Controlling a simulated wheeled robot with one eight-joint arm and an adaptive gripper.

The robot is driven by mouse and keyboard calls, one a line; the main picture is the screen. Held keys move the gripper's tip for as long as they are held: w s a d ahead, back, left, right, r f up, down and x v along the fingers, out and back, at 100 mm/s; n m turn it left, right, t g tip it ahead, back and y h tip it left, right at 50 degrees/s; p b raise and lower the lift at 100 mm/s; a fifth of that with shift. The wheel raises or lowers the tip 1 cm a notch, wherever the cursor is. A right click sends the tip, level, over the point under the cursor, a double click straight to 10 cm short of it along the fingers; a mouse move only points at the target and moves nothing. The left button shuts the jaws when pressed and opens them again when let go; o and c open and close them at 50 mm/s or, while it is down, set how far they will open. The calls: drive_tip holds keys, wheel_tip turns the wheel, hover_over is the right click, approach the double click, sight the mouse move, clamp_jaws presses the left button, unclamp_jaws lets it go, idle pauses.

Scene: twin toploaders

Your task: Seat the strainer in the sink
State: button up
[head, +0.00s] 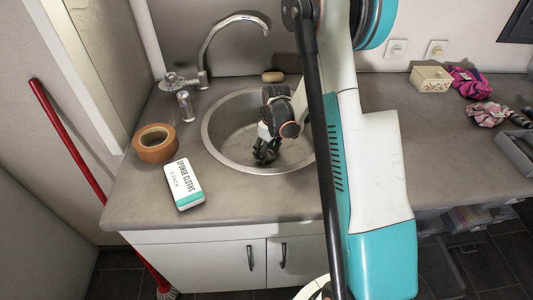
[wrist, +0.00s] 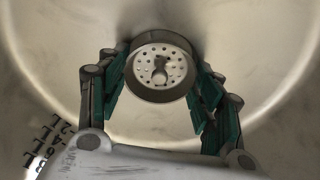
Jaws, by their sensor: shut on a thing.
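The strainer (wrist: 160,68) is a round metal cup with a perforated base and a small centre knob, between my gripper's green-padded fingers in the wrist view. My gripper (wrist: 160,88) is shut on it. In the head view my gripper (head: 266,153) points down inside the round steel sink (head: 213,134), over the bowl. The strainer cannot be made out there. The sink's pale bowl (wrist: 60,55) fills the wrist view behind the strainer. The drain hole is not visible, and I cannot tell whether the strainer touches the bowl.
A curved faucet (head: 203,60) stands behind the sink at left. A tan bar (head: 273,76) lies behind the rim. A floral box (head: 430,78) and pink cloth (head: 469,83) are far right.

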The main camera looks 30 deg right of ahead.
sight(271, 157)
drive_tip(key=shift+f, duration=0.3)
drive_tip(key=o, duration=1)
drive_tip(key=shift+r, duration=0.1)
drive_tip(key=shift+c, duration=0.2)
wheel_tip(271, 157, up, 12)
drive_tip(key=s, duration=0.1)
drive_tip(key=shift+s+d, duration=0.2)
drive_tip(key=shift+d, duration=0.15)
